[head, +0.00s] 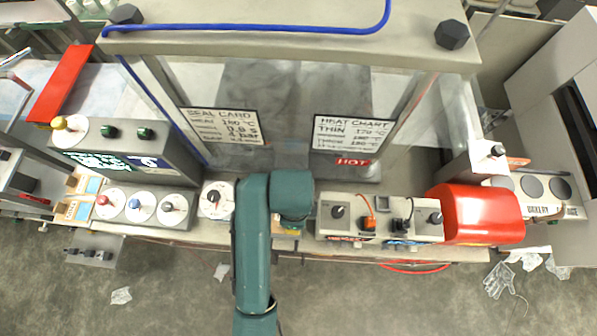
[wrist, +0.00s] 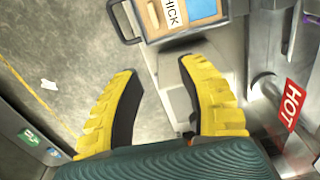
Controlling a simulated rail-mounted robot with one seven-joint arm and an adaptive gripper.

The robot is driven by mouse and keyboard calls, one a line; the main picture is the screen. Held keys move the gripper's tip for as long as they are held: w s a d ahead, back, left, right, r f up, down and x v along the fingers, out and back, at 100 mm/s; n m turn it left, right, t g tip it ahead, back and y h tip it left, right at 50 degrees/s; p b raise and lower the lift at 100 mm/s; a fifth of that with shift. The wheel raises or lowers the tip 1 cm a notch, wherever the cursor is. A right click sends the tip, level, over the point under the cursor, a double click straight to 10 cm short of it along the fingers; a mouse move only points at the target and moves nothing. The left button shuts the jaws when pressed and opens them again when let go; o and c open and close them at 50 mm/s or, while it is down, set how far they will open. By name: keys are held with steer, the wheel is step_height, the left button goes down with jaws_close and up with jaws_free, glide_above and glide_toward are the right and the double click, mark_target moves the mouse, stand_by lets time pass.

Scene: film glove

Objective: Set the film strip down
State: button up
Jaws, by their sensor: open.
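My gripper (wrist: 158,72) is open in the wrist view, its two yellow, dark-lined fingers spread wide. No film strip can be made out between them; grey floor and part of a pale grey surface show through the gap. A tray with a dark handle (wrist: 186,40) lies beyond the fingertips, holding a blue piece and a label reading "HICK". In the head view my green arm covers the gripper and the bench spot below it. I cannot pick out the film strip in either view.
A heat chart (head: 351,133) and a seal card (head: 222,127) hang behind the bench. A red HOT sign (head: 353,162) is near the chart. A control box (head: 130,150) stands left, a switch panel (head: 355,218) and red cylinder (head: 482,214) right. White scraps lie on the floor.

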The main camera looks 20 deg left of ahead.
steer(key=f, duration=0.3)
steer(key=s+a+f, duration=0.1)
steer(key=f, duration=0.2)
steer(key=a+f+b, duration=0.1)
steer(key=f, duration=0.2)
steer(key=shift+s, duration=0.15)
steer(key=f, duration=0.2)
steer(key=a+f, duration=0.1)
steer(key=f, duration=0.1)
steer(key=shift+w+a+f, duration=0.15)
steer(key=shift+w+f, duration=0.05)
steer(key=shift+f, duration=0.45)
jaws_close()
